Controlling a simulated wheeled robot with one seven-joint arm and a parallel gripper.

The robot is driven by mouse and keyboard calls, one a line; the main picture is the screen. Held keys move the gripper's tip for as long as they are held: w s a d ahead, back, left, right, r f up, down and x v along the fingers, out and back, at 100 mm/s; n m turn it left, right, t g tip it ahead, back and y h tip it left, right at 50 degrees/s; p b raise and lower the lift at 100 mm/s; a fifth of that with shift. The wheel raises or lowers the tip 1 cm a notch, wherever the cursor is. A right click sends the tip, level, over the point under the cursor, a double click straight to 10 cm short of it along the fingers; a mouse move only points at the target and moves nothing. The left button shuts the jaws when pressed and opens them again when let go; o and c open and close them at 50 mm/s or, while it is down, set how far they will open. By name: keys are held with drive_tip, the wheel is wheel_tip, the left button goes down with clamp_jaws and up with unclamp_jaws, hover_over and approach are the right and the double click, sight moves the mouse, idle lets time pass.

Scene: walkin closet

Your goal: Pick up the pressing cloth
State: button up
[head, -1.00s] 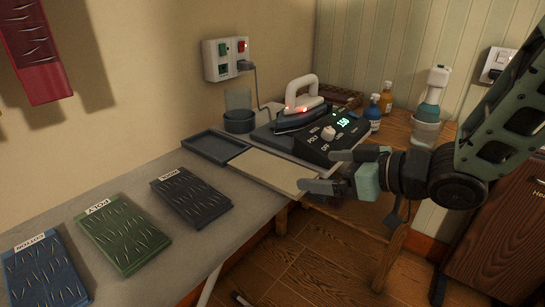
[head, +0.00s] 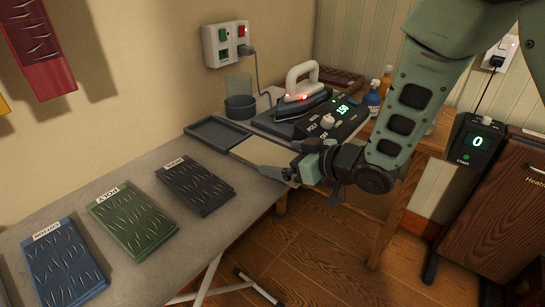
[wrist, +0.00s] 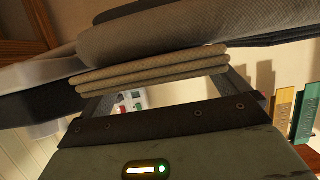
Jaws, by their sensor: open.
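The pressing cloth (head: 248,150) is a flat beige folded cloth at the board's right edge, between the dark tray and the iron's control base. My gripper (head: 284,162) is at its right end, with its jaws apart. In the wrist view the cloth shows as several folded beige layers (wrist: 150,72) just ahead of the jaws, their edge lying across the space between the fingers (wrist: 168,88). I cannot tell whether either finger touches it. Part of the cloth is hidden behind my gripper in the head view.
The iron (head: 302,90) with a lit red light stands close behind, beside a control base (head: 332,122) reading 150. An empty dark tray (head: 217,133) lies left of the cloth. Labelled black (head: 195,185), green (head: 133,222) and blue (head: 64,262) stacks lie on the ironing board (head: 190,240).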

sight(273, 158)
drive_tip(key=shift+x, duration=1.25)
drive_tip(key=c, duration=0.8)
